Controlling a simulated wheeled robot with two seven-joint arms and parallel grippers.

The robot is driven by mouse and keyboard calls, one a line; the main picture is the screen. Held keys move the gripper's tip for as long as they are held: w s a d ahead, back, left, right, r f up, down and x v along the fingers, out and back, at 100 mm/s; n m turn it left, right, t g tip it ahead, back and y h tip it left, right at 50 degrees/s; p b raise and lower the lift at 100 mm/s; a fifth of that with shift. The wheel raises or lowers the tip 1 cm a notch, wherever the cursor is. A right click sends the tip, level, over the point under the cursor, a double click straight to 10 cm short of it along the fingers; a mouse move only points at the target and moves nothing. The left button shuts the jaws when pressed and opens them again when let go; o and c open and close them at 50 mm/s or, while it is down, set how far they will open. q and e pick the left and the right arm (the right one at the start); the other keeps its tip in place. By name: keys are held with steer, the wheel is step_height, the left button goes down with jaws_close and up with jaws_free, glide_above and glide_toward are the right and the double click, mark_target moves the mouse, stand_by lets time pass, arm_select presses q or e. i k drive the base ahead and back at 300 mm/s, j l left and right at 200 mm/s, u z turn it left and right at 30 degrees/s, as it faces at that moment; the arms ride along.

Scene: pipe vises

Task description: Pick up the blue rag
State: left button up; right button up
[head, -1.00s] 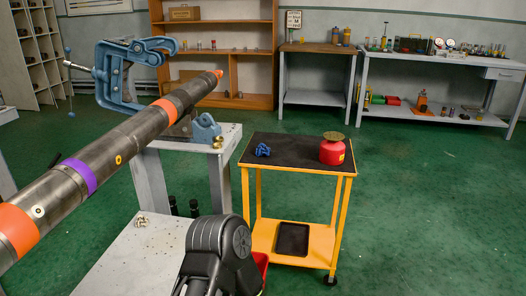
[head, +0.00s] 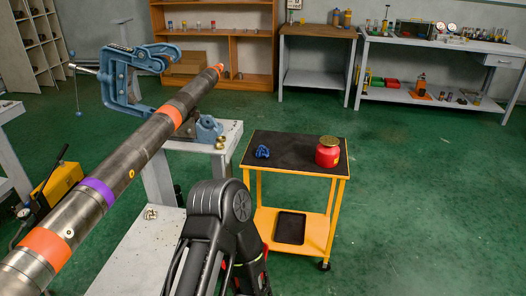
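The blue rag (head: 262,152) is a small crumpled heap on the black top of the yellow cart (head: 252,184), towards its left side. A red can with a brass-coloured lid (head: 328,153) stands on the same top, to the right of the rag and apart from it. A black link of one of my arms rises at the bottom centre, in front of the cart's left side. No gripper fingers show in the head view, and nothing touches the rag.
A long steel pipe (head: 128,168) with orange and purple bands runs diagonally across the left, by a blue pipe vise (head: 118,84) on a grey stand. A black tray (head: 290,227) lies on the cart's lower shelf. Green floor (head: 420,200) is open right of the cart.

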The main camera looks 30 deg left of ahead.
mark_target(262, 150)
steer(key=i+j+u, duration=0.15)
steer(key=i+u, duration=0.2)
steer(key=i, duration=1.05)
